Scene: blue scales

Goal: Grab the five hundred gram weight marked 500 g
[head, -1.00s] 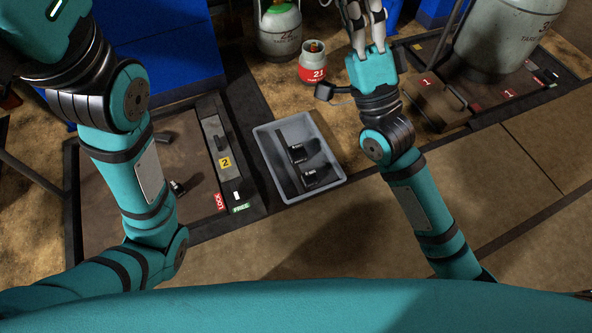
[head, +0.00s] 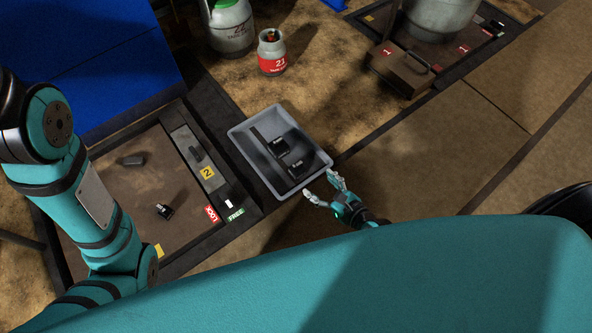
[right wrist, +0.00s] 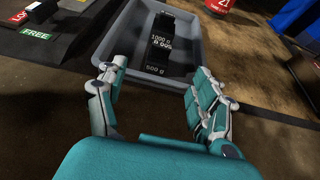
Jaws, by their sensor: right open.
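The weight marked 500 g (right wrist: 155,70) is a dark block at the near end of a grey tray (right wrist: 126,35) in the right wrist view. In the head view it appears as the nearer dark block (head: 296,166) in the tray (head: 247,164). A dark weight marked 1000 g (right wrist: 160,39) lies beyond it; another label there is hard to read. My right gripper (head: 320,187) is open and empty at the tray's near right edge. In the right wrist view my fingers (right wrist: 153,88) are spread, with the 500 g weight ahead between them. My left gripper is outside the head view.
A red-banded small gas cylinder (head: 272,52) and a grey cylinder (head: 231,28) stand behind. A brown box marked 1 (head: 402,68) is at upper right. Floor right of the tray is clear.

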